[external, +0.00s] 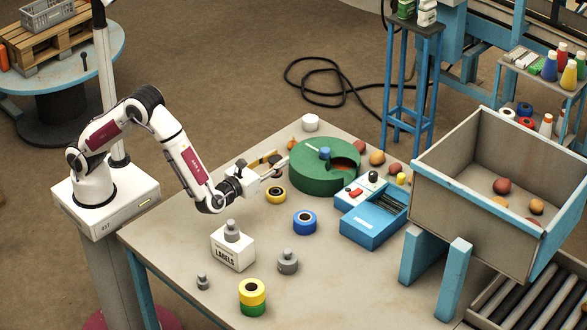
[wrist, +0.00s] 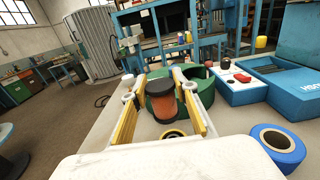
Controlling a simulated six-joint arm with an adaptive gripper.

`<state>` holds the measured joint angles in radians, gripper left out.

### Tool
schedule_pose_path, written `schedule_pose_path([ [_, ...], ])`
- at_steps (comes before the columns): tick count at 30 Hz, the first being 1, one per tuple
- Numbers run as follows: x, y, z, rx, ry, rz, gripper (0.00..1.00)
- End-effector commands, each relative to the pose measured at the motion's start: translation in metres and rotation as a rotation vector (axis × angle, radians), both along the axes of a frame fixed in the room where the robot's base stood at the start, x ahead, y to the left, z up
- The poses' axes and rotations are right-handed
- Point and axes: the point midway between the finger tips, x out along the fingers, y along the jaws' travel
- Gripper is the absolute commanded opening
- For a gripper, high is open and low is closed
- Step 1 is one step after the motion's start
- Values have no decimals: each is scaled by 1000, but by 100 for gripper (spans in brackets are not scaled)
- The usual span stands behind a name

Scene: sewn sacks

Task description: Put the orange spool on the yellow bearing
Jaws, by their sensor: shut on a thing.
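The orange spool (wrist: 163,104), with dark end flanges, stands nearly upright between the yellow finger pads of my gripper (wrist: 163,108) in the wrist view. My gripper is shut on it and holds it above the table. In the external view my gripper (external: 272,166) is beside the green drum, and the fingers largely hide the spool. The yellow bearing (external: 275,194), a low ring with a dark centre, lies on the table just in front of the gripper. It also shows below the spool in the wrist view (wrist: 173,134), apart from it and partly covered.
The green drum (external: 309,181) stands close behind the gripper. A blue bearing (external: 305,222), a blue box (external: 370,228), a labels box (external: 232,252), grey weights and a yellow-and-green stack (external: 252,296) share the table (external: 190,248). The table's front middle has free room.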

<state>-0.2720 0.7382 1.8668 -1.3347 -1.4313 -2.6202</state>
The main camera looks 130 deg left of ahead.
Motion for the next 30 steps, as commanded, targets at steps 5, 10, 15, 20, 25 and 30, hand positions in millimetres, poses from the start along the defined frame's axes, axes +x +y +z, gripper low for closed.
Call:
schedule_pose_path([
  [5,0,0,-21,0,2,0,6],
  [10,0,0,-28,1,-1,1,6],
  [15,0,0,-29,1,-2,1,6],
  [20,0,0,-29,1,-1,0,6],
  [25,0,0,-39,0,2,1,6],
  [30,0,0,-55,0,2,1,6],
])
